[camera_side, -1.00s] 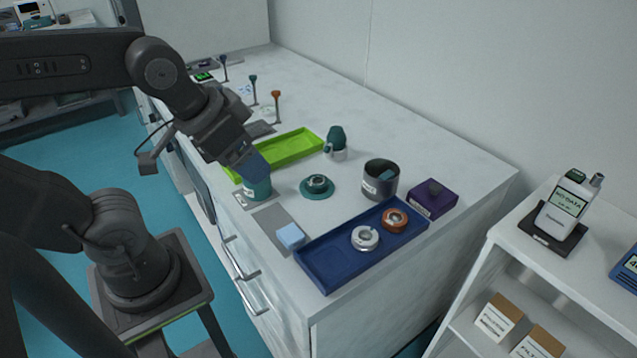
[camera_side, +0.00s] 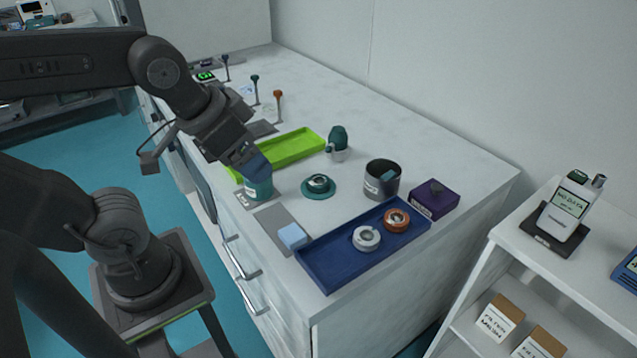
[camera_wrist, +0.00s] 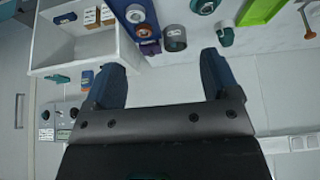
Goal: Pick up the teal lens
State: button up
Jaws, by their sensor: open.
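The teal lens (camera_side: 318,186), a small round mount with a wide teal base, sits on the white bench, left of the dark grey cup. In the wrist view it shows at the top edge (camera_wrist: 204,5), partly cut off. My gripper (camera_side: 258,170) is above the bench, left of the lens and apart from it. In the side view its blue fingers overlap the top of a labelled teal container (camera_side: 259,188); I cannot tell the gap between them. In the wrist view my gripper (camera_wrist: 160,68) has its fingers spread with nothing between them.
A blue tray (camera_side: 325,276) holds a white lens (camera_side: 366,238) and an orange lens (camera_side: 397,219). The back right bench is clear.

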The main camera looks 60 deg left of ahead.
jog(key=shift+o, duration=0.6)
jog(key=m+g, duration=0.6)
jog(key=m, duration=1.5)
send_over(320, 181)
jog(key=f, duration=1.7)
jog(key=shift+w+a+f, duration=0.2)
jog(key=shift+a+f, duration=0.1)
jog(key=shift+f, duration=0.1)
jog(key=shift+s+d+f, duration=0.15)
jog(key=shift+f, duration=1.15)
jog(key=shift+s+d+f, duration=0.1)
jog(key=shift+d+f, duration=0.05)
jog(key=shift+f, duration=1.15)
jog(key=shift+c, duration=0.4)
